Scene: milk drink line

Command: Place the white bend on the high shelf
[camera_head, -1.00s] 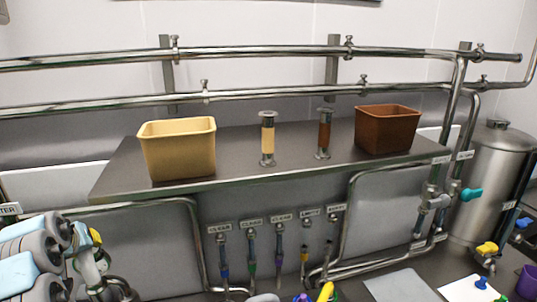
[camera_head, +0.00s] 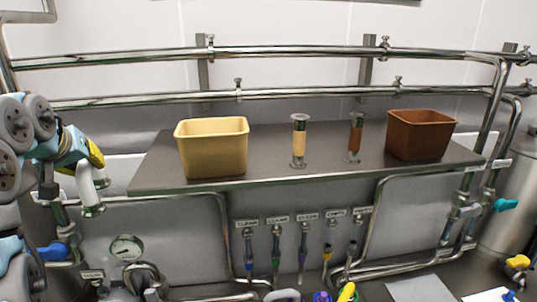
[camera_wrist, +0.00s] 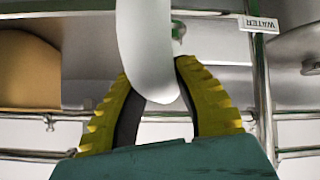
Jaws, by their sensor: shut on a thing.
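The white bend (camera_head: 88,183) is a short curved white pipe with a metallic-looking lower end, at the left in the head view. My gripper (camera_head: 95,155), with yellow fingers, is shut on it and holds it in the air left of the high shelf. In the wrist view, the bend (camera_wrist: 147,45) stands between the two yellow-and-black fingers (camera_wrist: 160,85). The high shelf (camera_head: 270,160) is a dark steel board along the wall; its left end lies right of the bend, apart from it.
On the shelf stand a yellow bin (camera_head: 212,152) at left, two sample tubes (camera_head: 299,142) (camera_head: 355,138) in the middle, and a brown bin (camera_head: 420,137) at right. Pipes (camera_head: 250,98) run behind and above. A gauge (camera_head: 126,248) and labelled valves (camera_head: 276,245) sit below.

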